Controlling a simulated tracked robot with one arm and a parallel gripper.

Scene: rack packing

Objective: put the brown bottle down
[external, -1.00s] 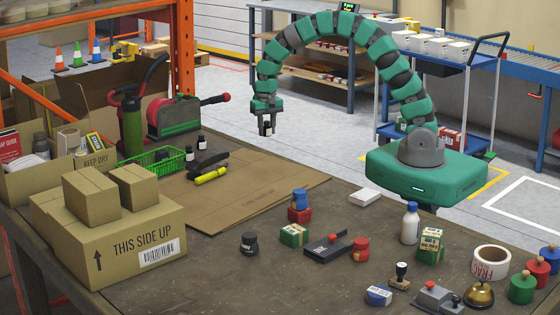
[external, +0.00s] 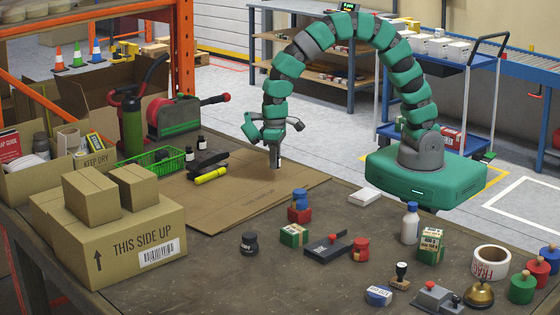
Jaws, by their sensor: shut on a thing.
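My gripper (external: 275,162) hangs from the arched green arm, pointing down low over the flat brown cardboard sheet (external: 235,205). It is shut on a small dark bottle, the brown bottle (external: 279,161), of which only a dark body and a bit of pale label show between the fingers. The bottle is upright, near the sheet's far right part. I cannot tell whether its base touches the cardboard.
Two small dark bottles (external: 202,144) stand by the green basket (external: 162,163). A black-and-yellow tool (external: 210,175) lies left of my gripper. Red and blue jars (external: 299,207) and a white box (external: 364,196) stand right. Cardboard around my gripper is clear.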

